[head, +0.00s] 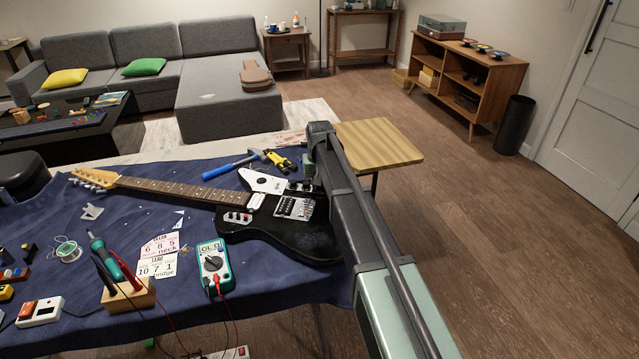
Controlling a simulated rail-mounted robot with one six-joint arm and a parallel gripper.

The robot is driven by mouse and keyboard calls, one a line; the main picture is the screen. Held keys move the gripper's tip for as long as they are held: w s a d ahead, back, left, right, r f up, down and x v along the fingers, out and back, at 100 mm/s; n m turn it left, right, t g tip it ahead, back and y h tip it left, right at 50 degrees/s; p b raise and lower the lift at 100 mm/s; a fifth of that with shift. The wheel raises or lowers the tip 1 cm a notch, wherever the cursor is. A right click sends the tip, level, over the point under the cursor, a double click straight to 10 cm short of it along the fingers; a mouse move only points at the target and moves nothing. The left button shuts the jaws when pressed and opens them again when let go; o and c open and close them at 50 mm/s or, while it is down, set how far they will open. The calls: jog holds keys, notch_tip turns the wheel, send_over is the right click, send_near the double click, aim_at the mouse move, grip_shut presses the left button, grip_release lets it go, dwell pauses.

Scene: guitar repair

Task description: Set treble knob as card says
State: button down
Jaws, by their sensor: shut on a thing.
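The black electric guitar (282,238) lies on the blue cloth, its neck pointing left. A white plate and a silver bridge (294,208) show on its body. The card (160,257) lies left of the body; its upper part reads 6 8 5 with "neck", its lower part "LEAD", 10 7 1 and "bridge". Its small print is too small to read. My arm comes from the lower right and bends down over the guitar's upper right. My gripper (301,187) is low at the body there, shut on what seems to be a knob. The arm mostly hides the knobs, so no pointer setting is readable.
A teal multimeter (213,266), a wooden tool block (130,297), a solder spool (66,250) and a red-and-white box (40,311) stand left. A wooden stool (378,143) stands beyond the table.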

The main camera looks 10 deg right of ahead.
jog(key=shift+m, duration=1.6)
jog(key=c, duration=0.9)
grip_release()
jog(key=shift+c, duration=0.2)
notch_tip(320, 180, up, 8)
jog(key=p, duration=0.8)
jog(key=shift+r, duration=0.15)
